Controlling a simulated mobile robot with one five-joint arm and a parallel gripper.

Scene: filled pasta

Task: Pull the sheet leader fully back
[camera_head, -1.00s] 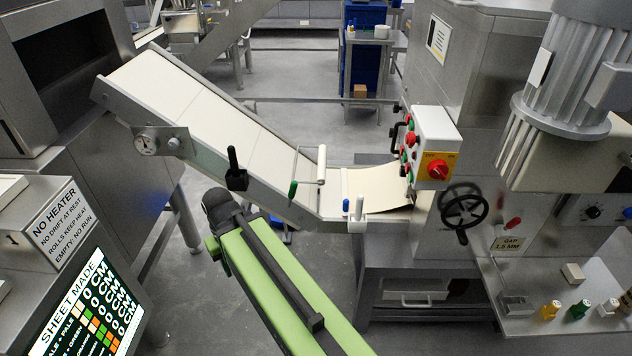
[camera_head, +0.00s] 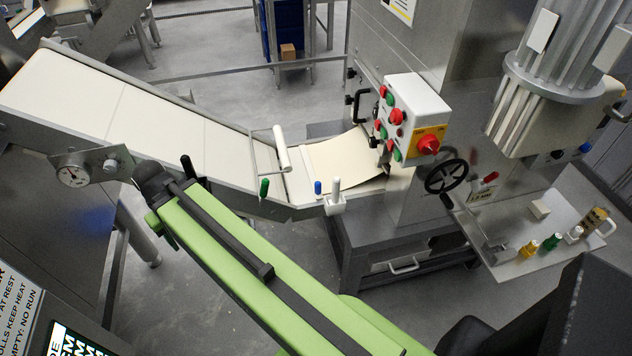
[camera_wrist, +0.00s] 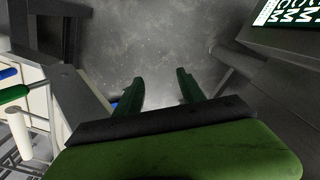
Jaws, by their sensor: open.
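A cream sheet (camera_head: 345,158) lies at the low end of the sloped conveyor (camera_head: 155,118), running up to the machine's roll housing. Which part of it is the leader I cannot tell. A white roller on a wire frame (camera_head: 282,150) crosses the belt just left of the sheet. In the wrist view my gripper (camera_wrist: 160,90) is open and empty, its two dark green fingers apart over grey floor. White, green and blue handle parts show at the left of that view, to the side of the fingers. My fingertips do not show clearly in the head view.
A control box (camera_head: 408,112) with red and green buttons and a black handwheel (camera_head: 446,176) stand right of the sheet. Green, blue and white pegs line the conveyor's near edge. A tray (camera_head: 510,245) with small coloured bottles is at right. Floor is open below the conveyor.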

